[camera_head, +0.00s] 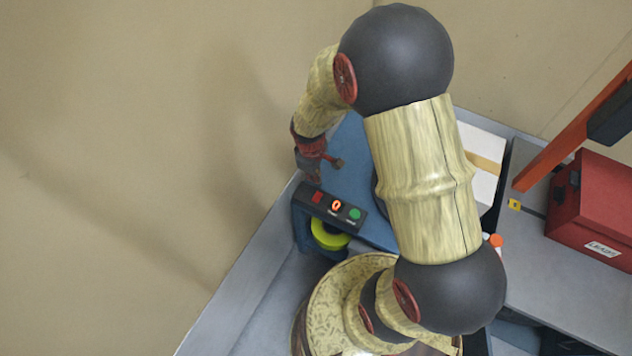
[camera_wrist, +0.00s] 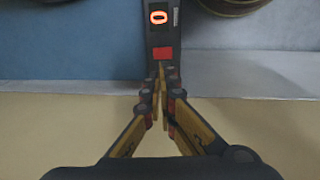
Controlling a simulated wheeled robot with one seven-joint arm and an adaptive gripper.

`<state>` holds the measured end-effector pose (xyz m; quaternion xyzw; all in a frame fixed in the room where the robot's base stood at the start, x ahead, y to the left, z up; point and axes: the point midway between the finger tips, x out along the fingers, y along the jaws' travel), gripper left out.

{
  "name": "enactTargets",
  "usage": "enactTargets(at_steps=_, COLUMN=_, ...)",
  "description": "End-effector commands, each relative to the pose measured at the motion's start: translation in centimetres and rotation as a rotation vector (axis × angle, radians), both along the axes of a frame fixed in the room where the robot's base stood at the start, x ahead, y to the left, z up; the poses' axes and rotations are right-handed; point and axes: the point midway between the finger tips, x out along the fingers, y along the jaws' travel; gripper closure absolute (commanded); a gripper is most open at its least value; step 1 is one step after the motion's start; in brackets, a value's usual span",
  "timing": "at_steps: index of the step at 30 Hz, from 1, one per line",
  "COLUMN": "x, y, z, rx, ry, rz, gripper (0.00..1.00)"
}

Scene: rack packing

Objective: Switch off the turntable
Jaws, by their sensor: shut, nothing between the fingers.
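A dark control box (camera_head: 335,208) sits at the left end of the blue table (camera_head: 352,158). It carries a red button (camera_head: 318,197), an orange lit display (camera_head: 336,204) that seems to read 0, and a green button (camera_head: 354,213). My gripper (camera_head: 312,172) is near the box's red-button end in the head view. In the wrist view the shut, empty fingertips (camera_wrist: 161,78) point at the red button (camera_wrist: 163,54), just short of it in the picture; contact cannot be told. The turntable is mostly hidden behind my arm; a dark round rim (camera_wrist: 232,6) shows in the wrist view.
A yellow-green round object (camera_head: 329,236) is below the box. A white box (camera_head: 484,165) with a tan band stands behind my arm. A red case (camera_head: 592,210) with a label sits on the grey surface at right, near an orange bar (camera_head: 565,138). A wall borders the left.

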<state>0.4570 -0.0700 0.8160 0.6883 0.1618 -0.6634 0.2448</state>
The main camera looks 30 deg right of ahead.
Motion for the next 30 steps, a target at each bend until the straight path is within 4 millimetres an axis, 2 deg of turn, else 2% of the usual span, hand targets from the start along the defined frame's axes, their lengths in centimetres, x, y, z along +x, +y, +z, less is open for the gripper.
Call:
enactTargets(at_steps=6, x=0.2, y=-0.4, z=-4.5, rx=0.001, ry=0.003, rz=0.000, gripper=1.00)
enactTargets(at_steps=15, x=0.6, y=-1.0, z=-10.1, rx=0.000, ry=0.001, rz=0.000, gripper=1.00)
enactTargets(at_steps=22, x=0.8, y=-1.2, z=-12.3, rx=0.001, ry=0.000, rz=-0.001, gripper=1.00)
enactTargets(at_steps=30, x=0.8, y=-1.3, z=-12.6, rx=0.001, ry=0.000, rz=-0.001, gripper=1.00)
